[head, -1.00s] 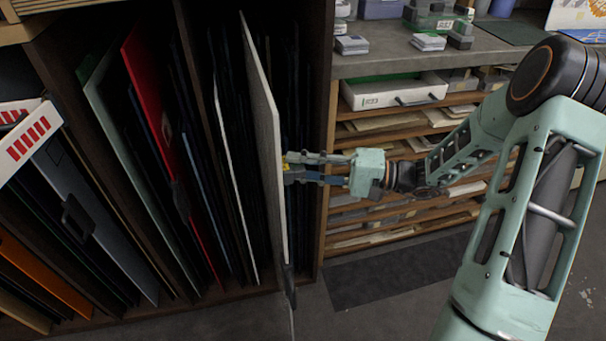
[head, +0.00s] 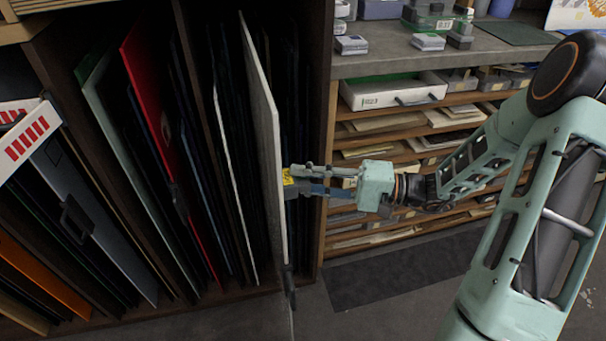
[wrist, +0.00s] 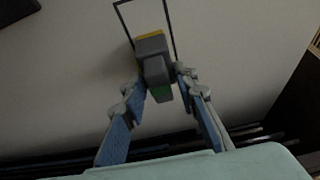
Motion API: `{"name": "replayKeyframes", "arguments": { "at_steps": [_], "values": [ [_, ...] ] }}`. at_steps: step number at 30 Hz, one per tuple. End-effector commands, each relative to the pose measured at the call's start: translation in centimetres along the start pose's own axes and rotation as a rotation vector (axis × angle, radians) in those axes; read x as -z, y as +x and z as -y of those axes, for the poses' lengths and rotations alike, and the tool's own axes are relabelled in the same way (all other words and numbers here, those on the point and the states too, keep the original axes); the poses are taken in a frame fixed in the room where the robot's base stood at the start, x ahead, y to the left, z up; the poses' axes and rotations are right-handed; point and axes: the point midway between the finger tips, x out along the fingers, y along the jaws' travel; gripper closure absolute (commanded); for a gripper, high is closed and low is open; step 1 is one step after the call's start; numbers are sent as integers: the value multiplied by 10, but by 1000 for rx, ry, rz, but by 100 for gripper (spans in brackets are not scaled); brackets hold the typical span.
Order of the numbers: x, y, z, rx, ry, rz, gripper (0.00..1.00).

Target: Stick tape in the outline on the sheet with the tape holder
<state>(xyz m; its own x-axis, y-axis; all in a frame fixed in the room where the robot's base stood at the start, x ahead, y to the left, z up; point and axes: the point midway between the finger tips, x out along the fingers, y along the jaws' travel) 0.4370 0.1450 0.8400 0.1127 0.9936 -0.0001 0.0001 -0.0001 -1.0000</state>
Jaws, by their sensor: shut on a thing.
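The pale sheet (head: 262,120) stands upright on edge in the rack, and its face fills most of the wrist view (wrist: 70,80). A thin black outline (wrist: 171,25) is on it at the top middle of that view. I cannot tell whether holder and sheet touch.
Several upright panels, including a red one (head: 157,100), fill the rack to the left. A wooden divider (head: 328,130) and paper-filled shelves (head: 400,150) are behind my arm. A grey counter (head: 385,65) holds small boxes. A dark mat (head: 390,275) lies on the floor.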

Motion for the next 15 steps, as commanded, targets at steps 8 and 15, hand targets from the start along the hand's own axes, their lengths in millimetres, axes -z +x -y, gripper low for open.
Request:
{"name": "replayKeyframes", "arguments": {
  "at_steps": [8, 15],
  "values": [
    [-23, -8, 1, 1, 1, 1, 100],
    [-31, -11, 1, 2, 1, 3, 100]
  ]
}}
